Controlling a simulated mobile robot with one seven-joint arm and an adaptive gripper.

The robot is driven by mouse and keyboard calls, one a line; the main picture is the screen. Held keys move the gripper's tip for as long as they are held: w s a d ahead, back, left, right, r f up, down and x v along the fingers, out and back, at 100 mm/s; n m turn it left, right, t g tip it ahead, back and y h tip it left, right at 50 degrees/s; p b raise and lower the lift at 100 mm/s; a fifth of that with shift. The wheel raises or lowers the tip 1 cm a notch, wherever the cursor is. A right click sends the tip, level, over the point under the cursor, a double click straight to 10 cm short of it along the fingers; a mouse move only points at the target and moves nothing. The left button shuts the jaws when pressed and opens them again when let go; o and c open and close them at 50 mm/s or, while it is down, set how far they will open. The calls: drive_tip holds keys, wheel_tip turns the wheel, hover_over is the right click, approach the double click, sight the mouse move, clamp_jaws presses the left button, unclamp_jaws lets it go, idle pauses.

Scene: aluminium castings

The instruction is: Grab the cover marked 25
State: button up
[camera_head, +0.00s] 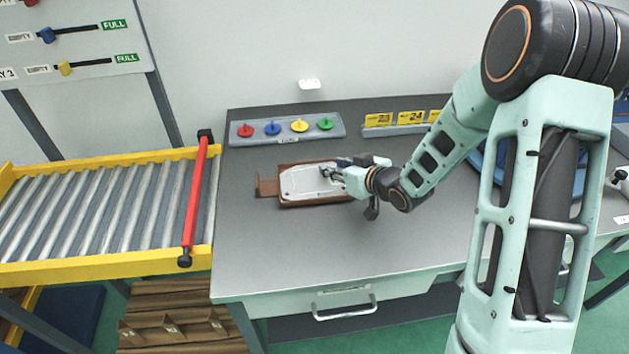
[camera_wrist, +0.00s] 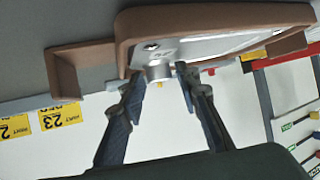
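A pale metal cover (camera_head: 304,184) lies in a brown tray (camera_head: 284,166) on the grey workbench. The wrist view shows the cover (camera_wrist: 205,48) with a short round boss (camera_wrist: 159,71) and a small marking beside it, too blurred to read surely. My gripper (camera_head: 331,172) is at the right end of the cover. In the wrist view the fingers of my gripper (camera_wrist: 160,74) are apart, one on each side of the boss, with no clear contact. The brown tray's rim (camera_wrist: 200,15) also shows there.
A rack with red, blue, yellow and green knobs (camera_head: 285,130) stands behind the tray. Yellow number cards (camera_head: 410,117) stand at the back right. A roller conveyor (camera_head: 100,215) with a red bar (camera_head: 195,190) adjoins on the left. The bench front is clear.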

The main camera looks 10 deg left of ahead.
clamp_jaws()
drive_tip(key=shift+r, duration=0.25)
